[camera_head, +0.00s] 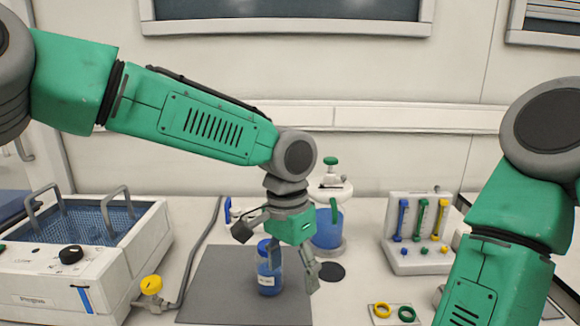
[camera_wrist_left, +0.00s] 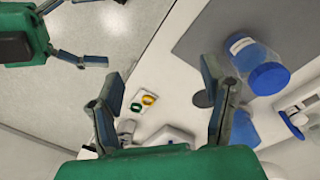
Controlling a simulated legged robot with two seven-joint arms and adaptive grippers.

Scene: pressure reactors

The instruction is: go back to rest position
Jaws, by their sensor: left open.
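My left gripper (camera_head: 277,258) is open and empty, above the bench near the bottle. Its two fingers stand wide apart in the left wrist view (camera_wrist_left: 162,75), with nothing between them. My left arm reaches in from the left at height. My right arm (camera_head: 500,235) stands at the right of the head view; its gripper is outside that view. The right gripper (camera_wrist_left: 112,32) shows at the upper left of the left wrist view, fingers spread and empty.
A blue-capped bottle (camera_head: 268,279) stands on a dark mat (camera_head: 215,290). A bath unit (camera_head: 95,265) stands left. Coloured rings (camera_head: 406,313) lie at the front right.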

